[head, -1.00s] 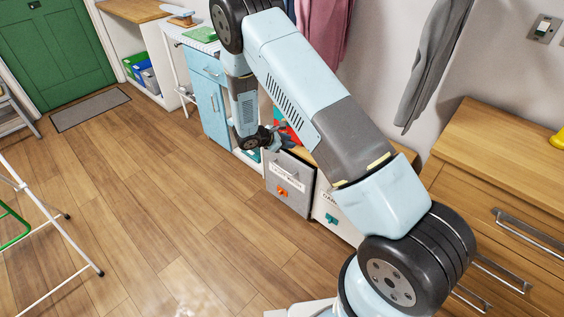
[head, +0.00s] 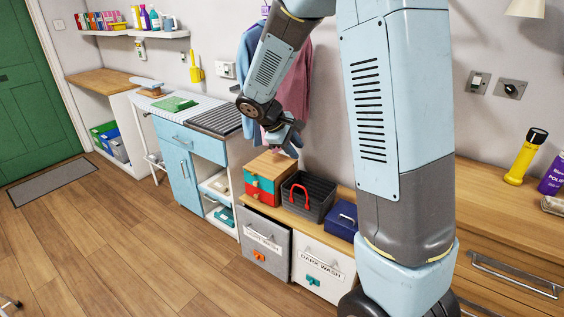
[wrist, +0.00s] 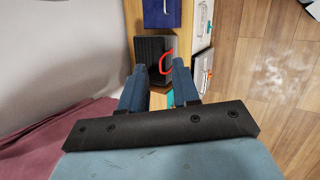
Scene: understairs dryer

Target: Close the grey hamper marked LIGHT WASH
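The grey hamper (head: 262,243) with the LIGHT WASH label and orange handle (head: 259,256) stands under the wooden bench, left of the white DARK WASH hamper (head: 322,272). Its front looks near the bench's front edge, with a dark gap along its right side. I cannot tell if it is fully shut. In the wrist view the hamper (wrist: 201,72) shows right of the fingers. My gripper (head: 287,149) is above the bench, over the small drawer box. In the wrist view the gripper (wrist: 160,72) has its fingers apart and nothing held.
On the bench (head: 309,226) stand a wooden drawer box (head: 270,165) with red and teal drawers, a black basket (head: 318,190) with a red handle, and a blue box (head: 342,220). Hanging clothes (head: 298,88) are behind my gripper. The floor (head: 150,240) in front is clear.

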